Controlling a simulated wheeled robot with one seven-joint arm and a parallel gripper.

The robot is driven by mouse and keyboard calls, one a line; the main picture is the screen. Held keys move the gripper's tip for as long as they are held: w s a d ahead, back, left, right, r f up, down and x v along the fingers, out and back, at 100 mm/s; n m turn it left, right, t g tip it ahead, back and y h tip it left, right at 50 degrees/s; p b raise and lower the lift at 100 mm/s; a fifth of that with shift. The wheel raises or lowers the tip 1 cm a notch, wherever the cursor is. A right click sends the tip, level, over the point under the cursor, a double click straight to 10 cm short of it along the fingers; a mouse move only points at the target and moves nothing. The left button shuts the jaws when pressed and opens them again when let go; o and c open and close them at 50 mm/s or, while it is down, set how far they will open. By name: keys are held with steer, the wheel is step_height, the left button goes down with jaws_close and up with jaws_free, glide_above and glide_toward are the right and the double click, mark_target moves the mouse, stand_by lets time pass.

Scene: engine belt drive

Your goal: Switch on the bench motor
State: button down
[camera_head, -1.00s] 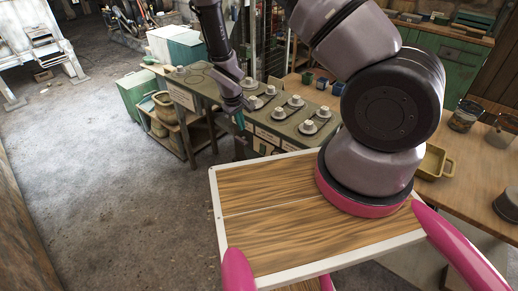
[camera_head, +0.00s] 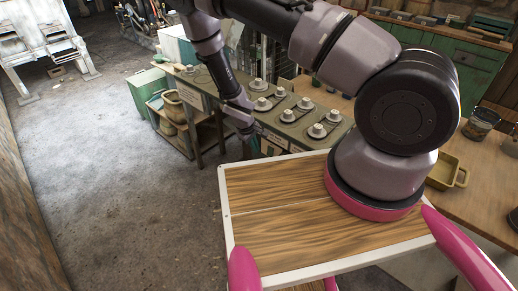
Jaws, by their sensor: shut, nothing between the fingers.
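A dark bench (camera_head: 208,92) stands beyond my wooden deck. Several grey round knob-like pieces (camera_head: 317,130) on dark oval plates sit along its top, with pale labels on its front edge. I cannot tell which piece is the bench motor or its switch. My gripper (camera_head: 248,133) points down at the bench's front edge, left of the nearest pieces. It looks shut and empty, and its tips are small and hard to make out. I cannot tell whether it touches the bench. My arm hides part of the bench top behind it.
A shelf with tan containers (camera_head: 174,107) and a green box (camera_head: 147,92) stand at the bench's left end. A wooden table with a yellow tray (camera_head: 447,171) is on the right. Green cabinets (camera_head: 455,73) are behind. The concrete floor (camera_head: 95,180) on the left is clear.

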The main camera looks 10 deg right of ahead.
mark_target(270, 152)
steer(key=w+d+f, duration=0.4)
steer(key=d+f, duration=0.1)
steer(key=f, duration=0.3)
steer(key=shift+d+f, duration=0.15)
steer(key=shift+f, duration=0.1)
steer(key=shift+d, duration=0.15)
